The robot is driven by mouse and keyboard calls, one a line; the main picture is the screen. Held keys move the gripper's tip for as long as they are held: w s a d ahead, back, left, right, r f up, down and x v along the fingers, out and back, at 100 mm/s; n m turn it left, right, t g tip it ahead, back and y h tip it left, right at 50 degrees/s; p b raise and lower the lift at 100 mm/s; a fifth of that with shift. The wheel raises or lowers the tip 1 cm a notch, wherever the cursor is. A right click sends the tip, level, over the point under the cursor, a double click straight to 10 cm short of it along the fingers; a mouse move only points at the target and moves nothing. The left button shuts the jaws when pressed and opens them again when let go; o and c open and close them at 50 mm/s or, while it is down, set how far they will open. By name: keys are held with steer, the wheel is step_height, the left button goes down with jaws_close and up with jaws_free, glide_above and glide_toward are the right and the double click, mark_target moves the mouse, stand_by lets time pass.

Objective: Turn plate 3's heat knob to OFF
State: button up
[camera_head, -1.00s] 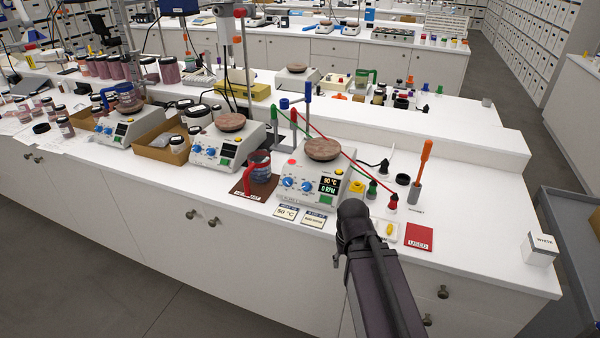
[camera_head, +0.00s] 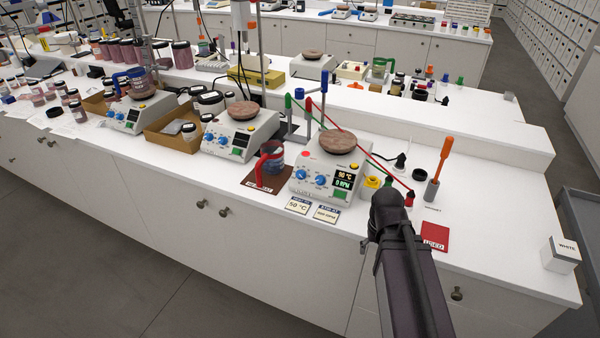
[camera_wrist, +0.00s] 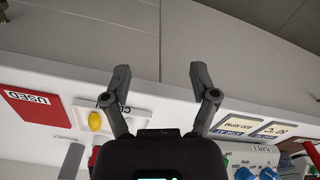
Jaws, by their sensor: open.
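The nearest hot plate (camera_head: 325,165) stands near the bench's front edge, with a brown round top and a lit display reading 50 or 90 °C above 0 RPM. Two blue knobs are on its sloped front, a left knob (camera_head: 302,174) and a right knob (camera_head: 317,181). I cannot read which is heat or where they point. In the wrist view the picture is upside down; the two knobs show at the lower right, the outer one (camera_wrist: 268,173) partly cut off. My gripper (camera_wrist: 161,75) is open and empty, in front of the bench edge and apart from the knobs.
Two cards (camera_head: 312,210) lie before the hot plate. A red-handled mug on a brown mat (camera_head: 250,182) is at its left. A yellow piece (camera_wrist: 95,121) lies on a white holder beside a red USED card (camera_head: 435,235).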

steer(key=w+a+r+m+p, duration=0.1)
steer(key=w+a+r+p, duration=0.45)
steer(key=w, duration=0.25)
steer(key=w+a+r+m+p, duration=0.1)
steer(key=w+a+r+p, duration=0.45)
steer(key=w, duration=0.25)
step_height(320, 180, up, 8)
steer(key=m+p, duration=0.2)
steer(key=p, duration=0.6)
glide_above(300, 172)
steer(key=shift+r, duration=0.15)
steer(key=shift+f+b, duration=0.25)
steer(key=shift+b, duration=0.05)
step_height(300, 172, down, 13)
steer(key=b, duration=1.3)
steer(key=shift+f, duration=0.15)
